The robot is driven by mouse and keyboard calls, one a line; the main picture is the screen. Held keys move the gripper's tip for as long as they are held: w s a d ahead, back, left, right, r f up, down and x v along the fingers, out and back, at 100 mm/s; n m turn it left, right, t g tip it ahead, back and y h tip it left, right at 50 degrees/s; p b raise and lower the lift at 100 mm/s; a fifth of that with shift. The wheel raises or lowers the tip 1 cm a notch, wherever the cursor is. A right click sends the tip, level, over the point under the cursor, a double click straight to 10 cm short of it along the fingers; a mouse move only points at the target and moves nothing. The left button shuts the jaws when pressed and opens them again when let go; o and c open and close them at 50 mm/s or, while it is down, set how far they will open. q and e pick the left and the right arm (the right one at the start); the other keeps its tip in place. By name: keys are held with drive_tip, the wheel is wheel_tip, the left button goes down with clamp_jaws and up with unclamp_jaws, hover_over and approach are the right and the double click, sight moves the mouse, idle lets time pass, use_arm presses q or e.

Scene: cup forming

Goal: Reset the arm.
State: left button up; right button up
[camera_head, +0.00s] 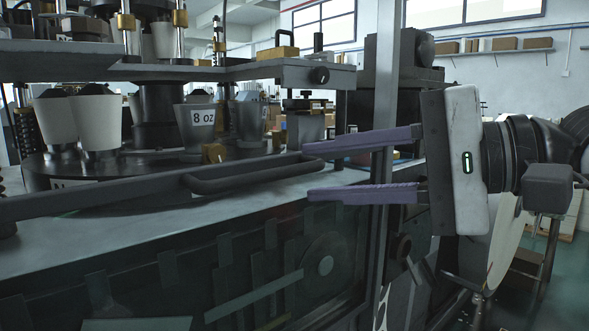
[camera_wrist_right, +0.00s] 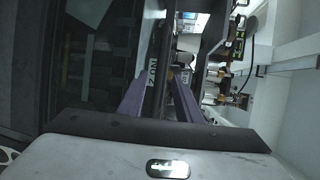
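My right gripper (camera_head: 306,172) reaches in from the right in the head view. The right wrist view also shows the two fingers (camera_wrist_right: 160,95) apart, pointing at the machine. My left gripper is in neither view. The forming machine (camera_head: 150,235) fills the left and middle of the head view. A white paper cup (camera_head: 97,122) and a grey cup labelled 8 oz (camera_head: 196,125) stand on its round turntable.
A dark bar handle (camera_head: 255,174) runs along the machine's front, just left of my right fingertips. A grey upright post (camera_head: 385,80) stands behind my right gripper. Shelves with boxes (camera_head: 500,43) are on the far wall.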

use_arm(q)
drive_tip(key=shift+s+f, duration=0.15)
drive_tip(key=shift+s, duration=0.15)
use_arm(e)
drive_tip(key=shift+v, duration=1.05)
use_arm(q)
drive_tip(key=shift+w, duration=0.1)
